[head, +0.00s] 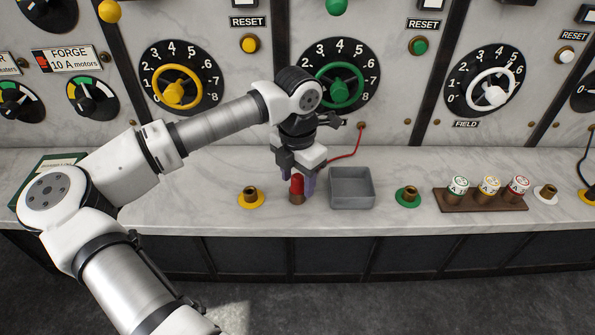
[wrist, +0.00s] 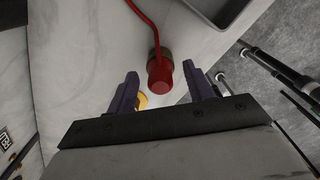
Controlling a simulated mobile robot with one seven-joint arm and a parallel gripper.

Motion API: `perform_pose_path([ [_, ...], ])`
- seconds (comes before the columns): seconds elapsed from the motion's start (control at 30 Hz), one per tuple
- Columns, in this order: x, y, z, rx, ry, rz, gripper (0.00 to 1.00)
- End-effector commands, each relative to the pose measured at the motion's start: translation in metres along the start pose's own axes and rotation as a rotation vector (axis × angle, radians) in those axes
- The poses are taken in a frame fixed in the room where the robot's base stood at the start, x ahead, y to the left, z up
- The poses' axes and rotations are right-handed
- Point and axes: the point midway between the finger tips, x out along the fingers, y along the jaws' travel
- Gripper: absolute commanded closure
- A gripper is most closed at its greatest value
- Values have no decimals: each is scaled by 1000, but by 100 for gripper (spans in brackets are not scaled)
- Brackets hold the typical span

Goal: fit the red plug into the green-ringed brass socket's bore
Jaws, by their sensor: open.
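The red plug (head: 297,184) stands upright on the marble counter, its lower part brown, with a red cord running from it up to the panel. My gripper (head: 296,182) is above and around it with fingers apart. In the wrist view the plug (wrist: 160,72) lies just beyond and between the open fingertips (wrist: 166,82); I cannot tell whether either finger touches it. The green-ringed brass socket (head: 408,196) sits on the counter to the right, past the grey tray, and its bore looks empty.
The grey open tray (head: 351,203) stands between the plug and the green-ringed socket. A yellow-ringed socket (head: 250,197) is left of the plug. A wooden rack (head: 483,205) with three capped fuses and a white-ringed socket (head: 545,194) are further right. The dial panel rises behind.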

Motion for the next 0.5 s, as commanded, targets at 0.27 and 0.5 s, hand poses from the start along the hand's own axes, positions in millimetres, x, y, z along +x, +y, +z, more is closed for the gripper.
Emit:
perform_pose_path([
  [0.27, 0, 0, 0, 1, 0, 0, 72],
  [0.5, -1, 0, 0, 1, 0, 0, 97],
])
